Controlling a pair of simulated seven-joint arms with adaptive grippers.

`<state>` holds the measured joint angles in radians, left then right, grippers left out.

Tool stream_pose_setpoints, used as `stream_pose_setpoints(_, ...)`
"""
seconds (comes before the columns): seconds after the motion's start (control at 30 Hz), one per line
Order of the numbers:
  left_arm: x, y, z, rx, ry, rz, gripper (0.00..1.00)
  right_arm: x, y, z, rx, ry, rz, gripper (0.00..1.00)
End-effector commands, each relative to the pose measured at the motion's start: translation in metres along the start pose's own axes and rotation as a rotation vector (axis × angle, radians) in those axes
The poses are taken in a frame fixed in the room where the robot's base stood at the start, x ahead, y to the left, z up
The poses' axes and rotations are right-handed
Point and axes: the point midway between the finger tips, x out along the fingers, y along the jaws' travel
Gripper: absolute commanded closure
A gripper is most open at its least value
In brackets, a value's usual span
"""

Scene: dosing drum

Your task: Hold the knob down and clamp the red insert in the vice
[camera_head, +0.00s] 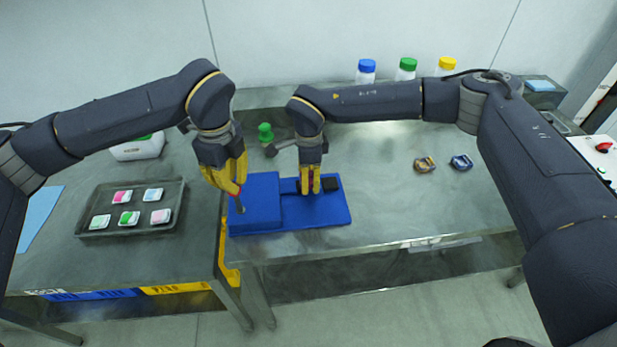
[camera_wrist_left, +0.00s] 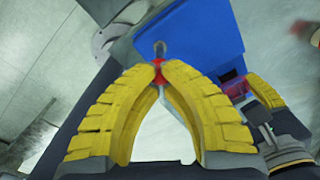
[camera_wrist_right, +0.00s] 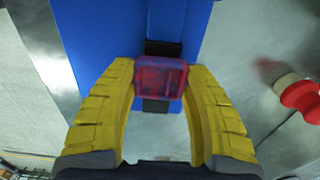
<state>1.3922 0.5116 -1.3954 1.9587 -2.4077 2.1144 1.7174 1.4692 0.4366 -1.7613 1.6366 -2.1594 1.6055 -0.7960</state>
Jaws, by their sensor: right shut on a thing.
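The blue vice (camera_head: 255,203) lies on the table, its taller block at the left and a lower bed at the right. My left gripper (camera_head: 236,192) is at the block's left side with its fingertips together. In the left wrist view a red knob (camera_wrist_left: 158,68) with a grey stem shows at these fingertips, partly hidden; I cannot tell whether they pinch it. My right gripper (camera_head: 310,190) points down over the lower bed. In the right wrist view it is shut on the translucent red insert (camera_wrist_right: 160,77), between dark vice parts. Whether the insert touches both jaws is unclear.
A dark tray (camera_head: 175,228) with several small coloured packs is at the left. A green knobbed object (camera_head: 265,132) stands behind the vice. Capped bottles (camera_head: 407,68) stand at the back. Two small items (camera_head: 425,164) lie to the right; the front right of the table is clear.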

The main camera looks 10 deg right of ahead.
Motion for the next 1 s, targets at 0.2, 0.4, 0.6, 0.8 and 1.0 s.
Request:
stream_pose_setpoints(0.2,0.0,0.0,0.0,0.0,0.0,0.0,1.0,0.0,0.0,0.0,0.0,0.0,0.0,0.77)
stream_pose_setpoints(0.4,0.003,0.0,0.0,0.0,0.0,0.0,1.0,0.0,0.0,0.0,0.0,0.0,0.0,0.77)
stream_pose_setpoints(0.6,0.012,0.0,0.0,-0.001,0.001,0.001,1.0,0.0,0.0,0.0,0.0,0.0,0.0,0.77)
stream_pose_setpoints(0.8,0.014,0.0,0.0,-0.001,0.0,0.002,1.0,0.0,0.0,0.0,0.0,0.0,0.0,0.77)
stream_pose_setpoints(1.0,0.021,0.0,0.0,-0.001,0.001,0.003,1.0,0.0,0.0,0.0,0.0,0.0,0.0,0.77)
